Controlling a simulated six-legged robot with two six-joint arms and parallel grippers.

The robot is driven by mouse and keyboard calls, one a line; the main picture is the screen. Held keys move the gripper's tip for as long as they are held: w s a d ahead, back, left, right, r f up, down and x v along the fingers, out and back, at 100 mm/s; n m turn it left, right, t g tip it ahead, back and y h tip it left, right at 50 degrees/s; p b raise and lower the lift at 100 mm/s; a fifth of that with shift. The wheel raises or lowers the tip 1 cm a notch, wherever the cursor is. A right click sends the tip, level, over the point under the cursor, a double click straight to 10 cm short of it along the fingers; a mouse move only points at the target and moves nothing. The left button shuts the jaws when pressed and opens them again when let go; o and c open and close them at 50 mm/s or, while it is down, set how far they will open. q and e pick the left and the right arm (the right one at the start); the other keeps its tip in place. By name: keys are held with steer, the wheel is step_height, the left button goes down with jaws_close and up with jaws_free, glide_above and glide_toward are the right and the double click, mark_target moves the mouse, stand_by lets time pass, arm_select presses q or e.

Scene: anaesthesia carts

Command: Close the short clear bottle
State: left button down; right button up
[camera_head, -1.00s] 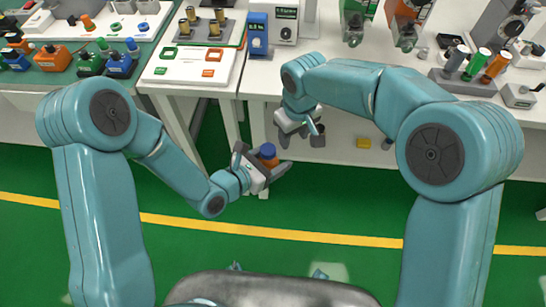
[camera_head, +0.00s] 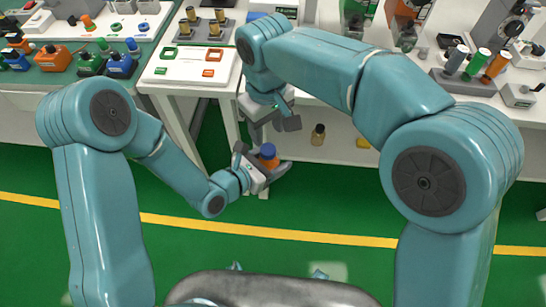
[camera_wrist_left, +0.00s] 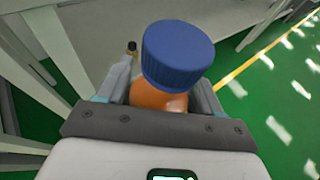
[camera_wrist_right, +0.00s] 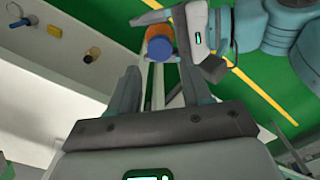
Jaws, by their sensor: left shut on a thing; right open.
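My left gripper (camera_head: 263,166) is shut on an orange bottle (camera_wrist_left: 158,97) with a wide blue cap (camera_wrist_left: 178,54), held in front of the white table. The cap sits at the bottle's top and looks slightly tilted in the left wrist view; I cannot tell whether it is screwed down. In the right wrist view the blue cap (camera_wrist_right: 160,49) lies beyond the open fingers. My right gripper (camera_head: 273,131) is open and empty, above and close to the cap. No plainly clear bottle stands out; a small dark-capped amber bottle (camera_head: 318,135) stands on the low shelf.
A yellow block (camera_head: 362,142) lies on the low shelf. The white table (camera_head: 160,92) behind carries a tray with green and orange frames. Green floor (camera_head: 330,205) is open in front.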

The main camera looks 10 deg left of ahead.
mark_target(268, 149)
step_height(268, 149, down, 7)
steer(key=shift+r, duration=0.2)
steer(key=c, duration=0.9)
steer(key=m, duration=0.3)
steer(key=o, duration=1.2)
